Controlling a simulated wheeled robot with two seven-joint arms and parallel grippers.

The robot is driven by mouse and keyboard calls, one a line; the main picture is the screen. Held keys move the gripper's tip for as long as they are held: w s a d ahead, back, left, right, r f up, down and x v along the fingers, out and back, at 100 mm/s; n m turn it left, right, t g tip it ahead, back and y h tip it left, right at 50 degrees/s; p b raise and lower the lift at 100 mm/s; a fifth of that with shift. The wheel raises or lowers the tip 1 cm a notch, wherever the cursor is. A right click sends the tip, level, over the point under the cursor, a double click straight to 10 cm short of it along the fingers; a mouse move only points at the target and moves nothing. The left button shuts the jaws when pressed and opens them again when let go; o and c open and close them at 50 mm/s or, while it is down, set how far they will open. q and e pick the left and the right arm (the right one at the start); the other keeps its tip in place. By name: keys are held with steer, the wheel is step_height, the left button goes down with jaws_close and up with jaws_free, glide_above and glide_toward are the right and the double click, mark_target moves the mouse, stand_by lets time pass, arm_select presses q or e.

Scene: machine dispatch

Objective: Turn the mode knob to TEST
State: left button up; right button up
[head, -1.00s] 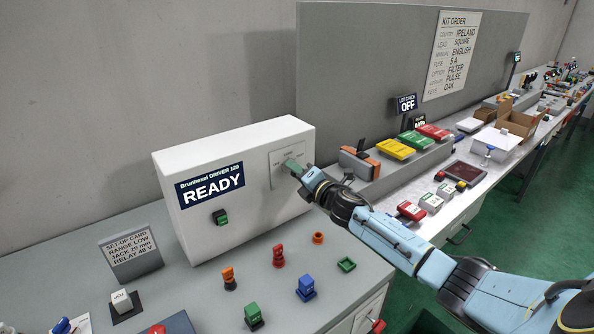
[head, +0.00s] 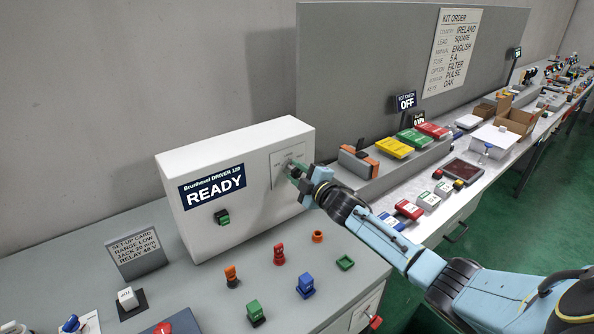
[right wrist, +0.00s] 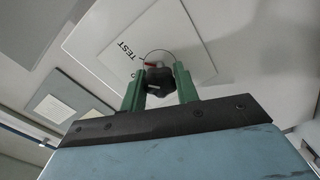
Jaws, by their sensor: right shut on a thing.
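The mode knob (right wrist: 158,80) is dark, with a red and white mark on its top edge, and sits on a pale plate (right wrist: 115,40) printed with TEST. The TEST label lies up and left of the knob in the right wrist view. The knob's mark points roughly up and left there; whether it lines up exactly with TEST I cannot tell. My right gripper (right wrist: 159,88) is shut on the knob, one green finger on each side. My left gripper is out of view.
Several coloured plugs stand on the grey bench in front. A tall grey panel (head: 370,70) stands behind, and a set-up card (head: 135,252) at left.

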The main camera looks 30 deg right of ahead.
steer(key=shift+m, duration=1)
steer(key=o, duration=1)
steer(key=shift+c, duration=0.2)
steer(key=shift+s, duration=0.1)
steer(key=s+d, duration=0.1)
steer(key=s, duration=1.2)
steer(key=shift+s, duration=0.1)
